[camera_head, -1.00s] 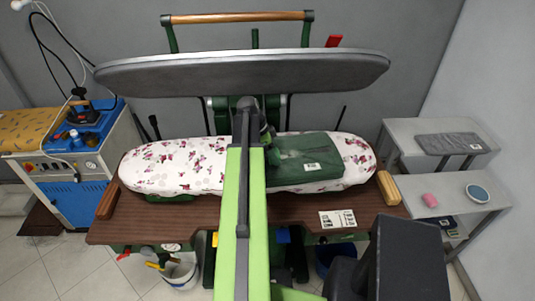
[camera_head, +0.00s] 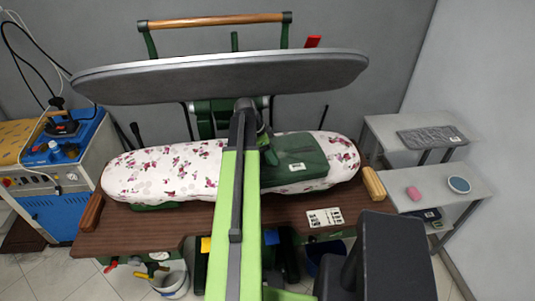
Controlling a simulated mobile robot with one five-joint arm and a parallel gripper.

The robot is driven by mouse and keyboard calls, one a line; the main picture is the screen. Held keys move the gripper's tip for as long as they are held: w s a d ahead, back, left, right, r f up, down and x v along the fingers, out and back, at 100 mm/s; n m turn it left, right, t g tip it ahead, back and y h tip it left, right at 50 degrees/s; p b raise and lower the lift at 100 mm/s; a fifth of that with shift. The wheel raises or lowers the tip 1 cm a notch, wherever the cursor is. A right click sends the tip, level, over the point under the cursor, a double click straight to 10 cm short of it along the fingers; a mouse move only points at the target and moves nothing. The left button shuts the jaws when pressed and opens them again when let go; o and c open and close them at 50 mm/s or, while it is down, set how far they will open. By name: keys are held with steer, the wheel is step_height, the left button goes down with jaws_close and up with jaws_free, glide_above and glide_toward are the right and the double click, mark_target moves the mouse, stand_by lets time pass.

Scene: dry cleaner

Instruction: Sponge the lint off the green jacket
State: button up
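The green jacket (camera_head: 298,160) lies folded on the flower-patterned press board, right of my arm, with a small white tag near its front edge. A faint paler patch shows on its top; I cannot make out separate bits of lint. My gripper (camera_head: 268,150) is at the far end of my green arm, over or beside the jacket's left edge. It is small and dark, partly hidden by my arm, and I cannot tell its opening or whether it touches the cloth.
The raised press head (camera_head: 220,80) hangs above and behind the board (camera_head: 160,172). A blue round dish (camera_head: 459,184) stands right of the pink block. A wooden-backed brush (camera_head: 373,182) and a printed card (camera_head: 325,217) lie on the brown table (camera_head: 180,222). A steam-iron unit (camera_head: 60,180) stands left.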

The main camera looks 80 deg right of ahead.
mark_target(290, 156)
steer(key=shift+s+d, duration=0.5)
steer(key=shift+s, duration=0.45)
steer(key=shift+s+d, duration=0.45)
steer(key=shift+s, duration=0.55)
steer(key=shift+s+d, duration=0.5)
steer(key=shift+s, duration=0.45)
steer(key=shift+r, duration=0.1)
step_height(290, 156, up, 6)
steer(key=p, duration=0.6)
step_height(290, 156, up, 3)
steer(key=p, duration=0.3)
